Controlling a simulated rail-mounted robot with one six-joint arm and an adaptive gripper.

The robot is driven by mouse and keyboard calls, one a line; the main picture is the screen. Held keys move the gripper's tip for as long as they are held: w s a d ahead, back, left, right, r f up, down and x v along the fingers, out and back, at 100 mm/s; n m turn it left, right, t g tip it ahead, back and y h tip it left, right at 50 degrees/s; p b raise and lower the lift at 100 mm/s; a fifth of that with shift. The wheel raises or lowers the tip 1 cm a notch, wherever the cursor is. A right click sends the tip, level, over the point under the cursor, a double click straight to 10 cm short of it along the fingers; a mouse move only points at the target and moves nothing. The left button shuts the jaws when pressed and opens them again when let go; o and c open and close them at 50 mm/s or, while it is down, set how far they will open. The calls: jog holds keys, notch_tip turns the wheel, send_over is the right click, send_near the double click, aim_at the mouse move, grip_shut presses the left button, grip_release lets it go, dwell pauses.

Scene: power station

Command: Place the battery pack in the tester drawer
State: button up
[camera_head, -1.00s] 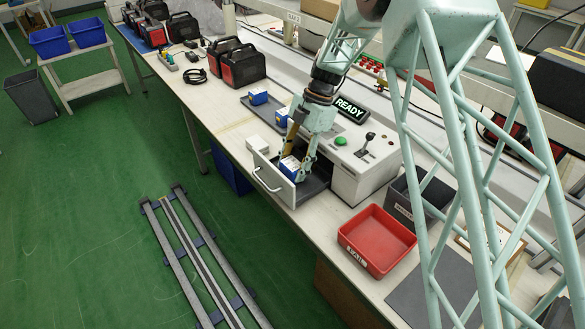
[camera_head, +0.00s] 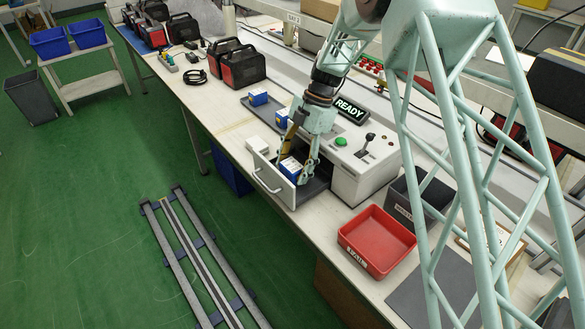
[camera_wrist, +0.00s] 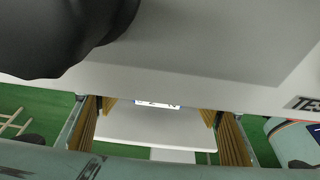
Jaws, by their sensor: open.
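The battery pack (camera_head: 290,167), blue and white, sits inside the open tester drawer (camera_head: 271,181), behind its white front panel with a handle. My gripper (camera_head: 298,165) is over the drawer, pointing down, with its fingers apart on either side of the pack. In the wrist view my gripper's (camera_wrist: 165,135) tan pads stand wide apart. A small strip of printed label (camera_wrist: 157,102) shows between them. The tester (camera_head: 357,165) is a light grey box with a green button, a lever and a lit READY sign (camera_head: 350,110).
Another blue-and-white pack (camera_head: 258,97) lies on a dark tray left of the tester, with a further blue pack (camera_head: 282,117) partly behind my gripper. A red bin (camera_head: 377,241) and a dark grey bin (camera_head: 420,196) stand right of the drawer. A small white box (camera_head: 257,144) is left of it.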

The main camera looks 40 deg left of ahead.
jog(key=shift+r, duration=0.15)
jog(key=p+v, duration=0.2)
jog(key=v, duration=0.9)
jog(key=shift+w+r+p, duration=0.15)
jog(key=shift+r+p, duration=0.05)
jog(key=shift+p, duration=0.2)
jog(key=shift+w+r, duration=0.1)
jog(key=shift+r, duration=0.15)
jog(key=shift+d, duration=0.1)
